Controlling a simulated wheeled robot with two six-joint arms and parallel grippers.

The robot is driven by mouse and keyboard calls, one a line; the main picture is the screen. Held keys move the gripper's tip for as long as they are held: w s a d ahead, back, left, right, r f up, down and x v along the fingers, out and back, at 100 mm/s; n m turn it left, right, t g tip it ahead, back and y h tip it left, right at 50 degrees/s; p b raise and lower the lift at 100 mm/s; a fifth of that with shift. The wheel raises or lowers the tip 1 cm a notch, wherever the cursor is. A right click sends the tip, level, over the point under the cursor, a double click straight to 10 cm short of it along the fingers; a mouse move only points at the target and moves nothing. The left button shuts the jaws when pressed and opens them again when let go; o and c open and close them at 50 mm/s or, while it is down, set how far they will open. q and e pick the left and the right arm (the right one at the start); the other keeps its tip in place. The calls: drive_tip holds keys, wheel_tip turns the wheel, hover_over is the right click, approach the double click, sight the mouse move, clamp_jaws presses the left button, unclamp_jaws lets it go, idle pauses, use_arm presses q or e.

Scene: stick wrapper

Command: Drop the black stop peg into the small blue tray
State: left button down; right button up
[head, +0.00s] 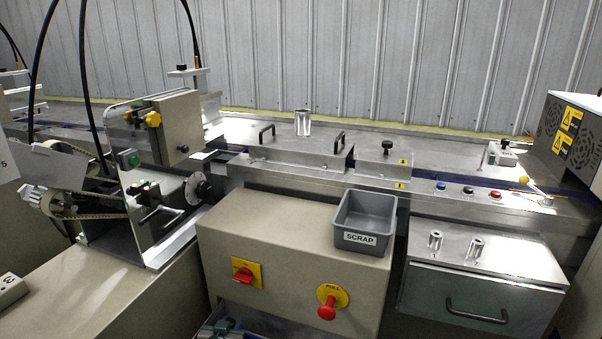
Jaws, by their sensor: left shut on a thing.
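My right gripper is not in view.
A grey SCRAP bin (364,220) stands on the beige cabinet (260,228), which has a red switch and a red stop button (327,308). Two silver posts stand on the metal drawer box (490,280) at right.

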use_arm(q)
drive_tip(key=c, duration=1)
unclamp_jaws()
drive_tip(key=shift+c, duration=0.2)
drive_tip(key=shift+s+r, duration=0.2)
drive_tip(key=shift+s, duration=0.35)
drive_tip(key=v, duration=0.9)
drive_tip(key=shift+s+p, duration=0.3)
drive_tip(key=shift+p, duration=0.15)
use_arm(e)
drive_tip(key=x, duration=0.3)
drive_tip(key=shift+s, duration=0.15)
use_arm(q)
drive_tip(key=shift+r, duration=0.1)
